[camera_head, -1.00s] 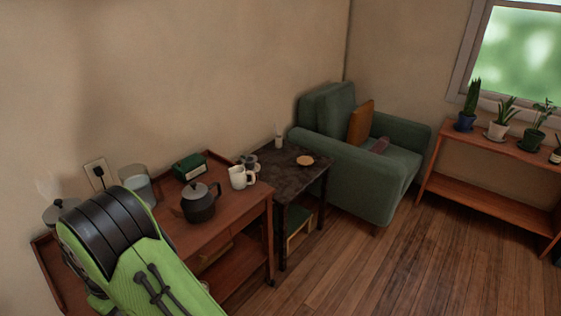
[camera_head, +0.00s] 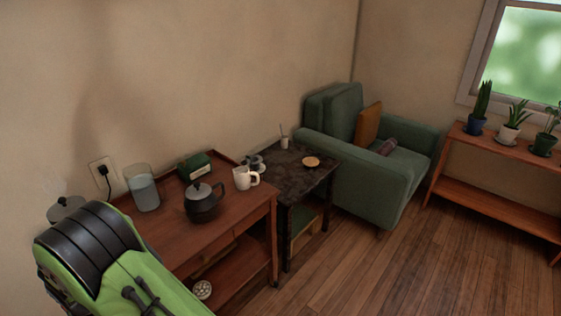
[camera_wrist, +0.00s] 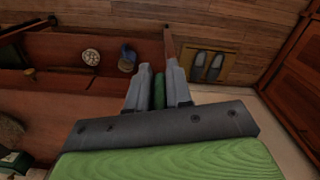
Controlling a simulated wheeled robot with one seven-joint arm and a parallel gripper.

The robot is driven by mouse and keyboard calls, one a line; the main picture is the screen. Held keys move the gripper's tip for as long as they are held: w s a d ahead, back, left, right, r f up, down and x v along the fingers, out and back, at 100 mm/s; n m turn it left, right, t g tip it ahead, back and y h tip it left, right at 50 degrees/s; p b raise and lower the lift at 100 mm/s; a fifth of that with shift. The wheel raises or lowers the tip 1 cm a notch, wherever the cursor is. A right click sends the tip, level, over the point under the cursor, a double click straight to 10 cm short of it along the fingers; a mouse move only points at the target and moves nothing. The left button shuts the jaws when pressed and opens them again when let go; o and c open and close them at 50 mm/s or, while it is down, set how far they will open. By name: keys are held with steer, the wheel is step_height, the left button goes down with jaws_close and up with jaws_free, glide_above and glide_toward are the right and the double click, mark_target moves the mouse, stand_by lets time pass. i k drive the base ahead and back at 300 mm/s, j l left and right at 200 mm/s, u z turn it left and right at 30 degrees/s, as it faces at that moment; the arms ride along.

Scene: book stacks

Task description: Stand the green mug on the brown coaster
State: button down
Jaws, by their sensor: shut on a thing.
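The brown coaster (camera_head: 311,162) is a small tan disc lying flat and bare on the dark side table (camera_head: 287,176), by the armchair. My gripper (camera_wrist: 159,75) shows in the wrist view with its two grey fingers close together. A narrow piece of green, the green mug (camera_wrist: 158,92), shows between the fingers. Most of the mug is hidden, so its tilt cannot be told. In the head view my green arm fills the lower left, and neither gripper nor mug shows. The gripper is well away from the coaster.
A wooden cabinet (camera_head: 160,232) holds a dark teapot (camera_head: 203,203), a white mug (camera_head: 243,178), a glass jar (camera_head: 142,187) and a green box (camera_head: 195,166). A green armchair (camera_head: 365,190) stands beyond the side table. Slippers (camera_wrist: 207,67) lie on the floor. Open floor lies at front right.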

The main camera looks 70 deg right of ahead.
mark_target(314, 162)
steer(key=k+l, duration=0.1)
steer(key=l, duration=0.65)
steer(key=k+l, duration=0.15)
steer(key=l, duration=1)
steer(key=k+l, duration=0.15)
steer(key=l, duration=1.4)
steer(key=i+l, duration=0.1)
steer(key=l, duration=0.4)
steer(key=i+l, duration=0.1)
steer(key=l, duration=0.4)
